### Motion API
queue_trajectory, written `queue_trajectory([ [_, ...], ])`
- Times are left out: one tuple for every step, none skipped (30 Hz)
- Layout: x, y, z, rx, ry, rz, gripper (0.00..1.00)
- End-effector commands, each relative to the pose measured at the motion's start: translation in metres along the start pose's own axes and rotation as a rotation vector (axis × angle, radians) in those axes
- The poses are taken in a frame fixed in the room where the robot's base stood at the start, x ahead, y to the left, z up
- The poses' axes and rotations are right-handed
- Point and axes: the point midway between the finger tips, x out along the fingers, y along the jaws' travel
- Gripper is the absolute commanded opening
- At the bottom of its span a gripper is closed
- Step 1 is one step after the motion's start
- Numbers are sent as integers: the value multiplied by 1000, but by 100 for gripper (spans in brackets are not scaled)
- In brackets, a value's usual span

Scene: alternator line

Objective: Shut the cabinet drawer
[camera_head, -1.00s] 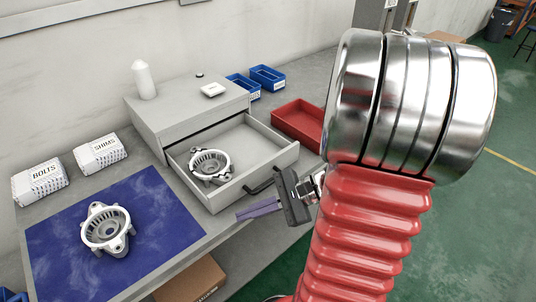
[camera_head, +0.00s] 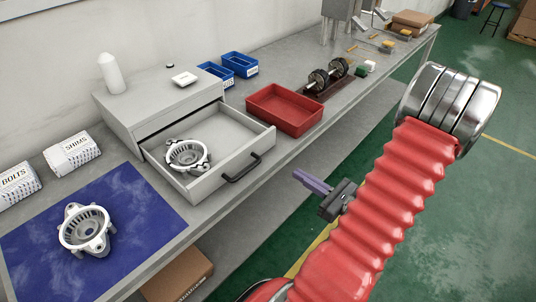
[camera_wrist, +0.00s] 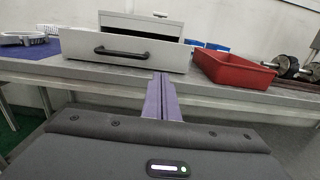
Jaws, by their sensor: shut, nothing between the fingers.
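The grey cabinet (camera_head: 158,98) stands on the workbench with its drawer (camera_head: 238,162) pulled out toward the front. An alternator housing (camera_head: 186,155) lies inside the open drawer. The drawer's black handle (camera_head: 242,168) is on its front face; the wrist view shows the drawer front (camera_wrist: 122,47) and its handle (camera_wrist: 121,53) ahead, left of the fingers. My gripper (camera_head: 297,175) is shut and empty, in front of the bench and to the right of the drawer handle, apart from it. Its purple fingers (camera_wrist: 161,80) show in the wrist view, pointing toward the bench edge.
A red bin (camera_head: 285,108) sits right of the drawer, with blue bins (camera_head: 240,64) behind. A second housing (camera_head: 85,230) lies on a blue mat (camera_head: 135,206). A shaft part (camera_head: 328,75) lies farther right. A cardboard box (camera_head: 178,275) is below the bench. Floor before the bench is open.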

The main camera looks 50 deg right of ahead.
Motion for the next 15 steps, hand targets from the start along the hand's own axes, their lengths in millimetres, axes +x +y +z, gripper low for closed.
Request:
queue_trajectory([
  [0,0,0,0,0,1,0],
  [0,0,0,-1,1,2,0],
  [0,0,0,-1,1,2,0],
  [0,0,0,-1,1,2,0],
  [1,1,0,-1,1,3,0],
  [1,1,0,-1,1,3,0],
  [2,1,0,-1,1,3,0],
  [3,1,0,-1,1,4,0],
  [4,1,0,-1,1,4,0],
  [6,1,0,-1,1,5,0],
  [7,1,0,-1,1,5,0],
  [10,1,0,-1,2,6,0],
  [12,1,0,-1,2,6,0],
  [15,2,0,-1,2,7,0],
  [18,2,0,-1,2,7,0],
])
